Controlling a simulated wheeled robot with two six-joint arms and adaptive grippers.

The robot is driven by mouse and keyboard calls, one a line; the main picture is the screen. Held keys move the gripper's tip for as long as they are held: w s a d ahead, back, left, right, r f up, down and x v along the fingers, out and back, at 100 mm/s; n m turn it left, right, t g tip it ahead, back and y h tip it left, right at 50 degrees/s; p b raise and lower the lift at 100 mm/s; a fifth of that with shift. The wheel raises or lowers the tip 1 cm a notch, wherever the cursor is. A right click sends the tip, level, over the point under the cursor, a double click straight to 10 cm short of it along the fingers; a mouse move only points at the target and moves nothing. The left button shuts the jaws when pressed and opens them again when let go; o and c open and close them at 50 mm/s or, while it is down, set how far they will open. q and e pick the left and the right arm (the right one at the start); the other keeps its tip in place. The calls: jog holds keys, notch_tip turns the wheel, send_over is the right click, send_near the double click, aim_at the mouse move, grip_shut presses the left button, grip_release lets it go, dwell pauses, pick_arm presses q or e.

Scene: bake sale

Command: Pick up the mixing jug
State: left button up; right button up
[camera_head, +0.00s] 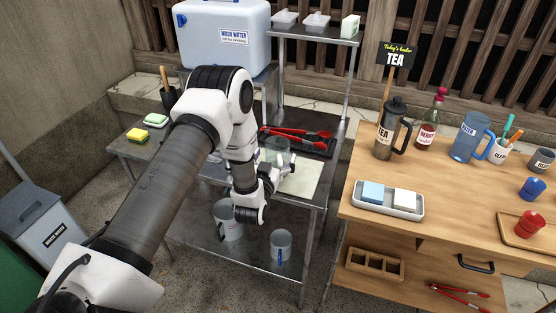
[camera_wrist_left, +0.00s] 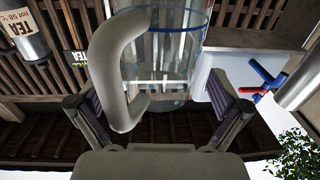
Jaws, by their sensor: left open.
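A clear jug with a thick pale grey handle (camera_wrist_left: 112,70) and a blue line near its rim fills the middle of the left wrist view. I take it to be the mixing jug. In the head view its clear body (camera_head: 277,148) shows on the metal table, partly hidden by my left arm and gripper. My left gripper (camera_head: 281,174) is open. In the wrist view its two fingers (camera_wrist_left: 158,108) stand apart on either side of the jug and handle. I cannot tell whether they touch it. My right gripper is not in view.
Red tongs (camera_head: 300,132) lie on a dark tray behind the jug. A pale mat (camera_head: 303,180) is beside my gripper. A handled vessel (camera_head: 225,222) and a clear cup (camera_head: 281,244) stand on the lower shelf. The wash water container (camera_head: 222,38) stands behind; the wooden counter (camera_head: 452,205) is right.

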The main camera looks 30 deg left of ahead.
pick_arm(q)
jog(key=c, duration=1.3)
jog(key=shift+o, duration=0.2)
